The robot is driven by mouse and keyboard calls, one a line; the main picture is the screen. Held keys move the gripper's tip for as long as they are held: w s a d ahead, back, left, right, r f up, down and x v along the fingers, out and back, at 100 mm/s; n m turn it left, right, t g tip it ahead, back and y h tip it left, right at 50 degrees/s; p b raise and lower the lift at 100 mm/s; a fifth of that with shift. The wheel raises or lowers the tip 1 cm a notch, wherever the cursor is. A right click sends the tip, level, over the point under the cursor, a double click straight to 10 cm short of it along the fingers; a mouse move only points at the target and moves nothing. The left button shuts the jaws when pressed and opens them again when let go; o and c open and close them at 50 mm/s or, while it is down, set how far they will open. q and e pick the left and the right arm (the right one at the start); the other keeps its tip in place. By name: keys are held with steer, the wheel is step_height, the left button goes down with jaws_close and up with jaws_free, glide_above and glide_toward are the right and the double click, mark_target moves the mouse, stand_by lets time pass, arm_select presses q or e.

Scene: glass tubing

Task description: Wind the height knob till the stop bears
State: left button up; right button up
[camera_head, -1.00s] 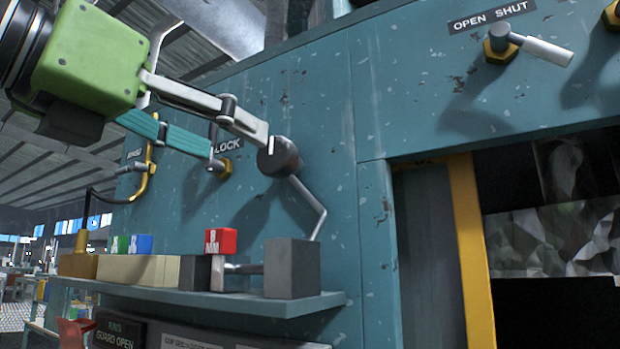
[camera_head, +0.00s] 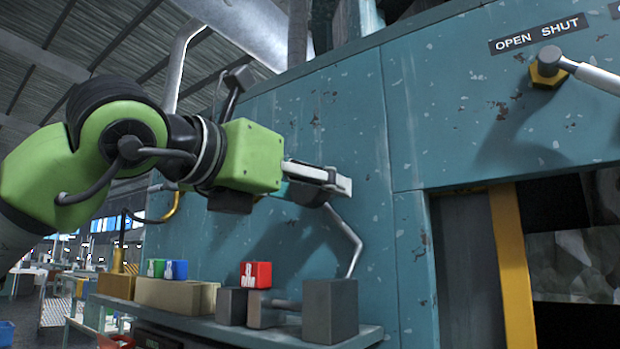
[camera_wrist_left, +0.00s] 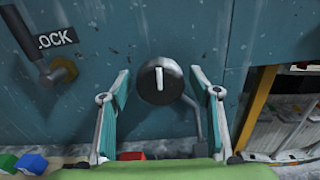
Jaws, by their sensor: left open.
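The dark round knob (camera_wrist_left: 160,80) with a white pointer line sits on the teal panel, its line close to upright in the left wrist view. A bent grey rod (camera_head: 346,240) runs down from it towards the shelf. In the head view the knob (camera_head: 306,195) is mostly hidden behind my left gripper (camera_head: 328,180). My left gripper is open, one finger on each side of the knob in the left wrist view, with gaps showing. I cannot tell which part is the stop; a grey block (camera_head: 331,312) stands on the shelf below the rod.
The shelf (camera_head: 250,333) carries several blocks, among them a red one (camera_head: 256,275) and a tan one (camera_head: 178,296). A lever (camera_head: 590,76) under an OPEN SHUT label stands out at upper right. A lock lever (camera_wrist_left: 50,72) is left of the knob.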

arm_select(q)
steer(key=shift+w+d+f, duration=0.1)
steer(key=shift+w+d, duration=0.05)
steer(key=shift+w, duration=0.05)
steer(key=shift+s, duration=0.1)
steer(key=c, duration=1.1)
steer(key=shift+m, duration=0.4)
steer(key=m, duration=0.2)
steer(key=shift+m, duration=2.5)
steer(key=o, duration=1.1)
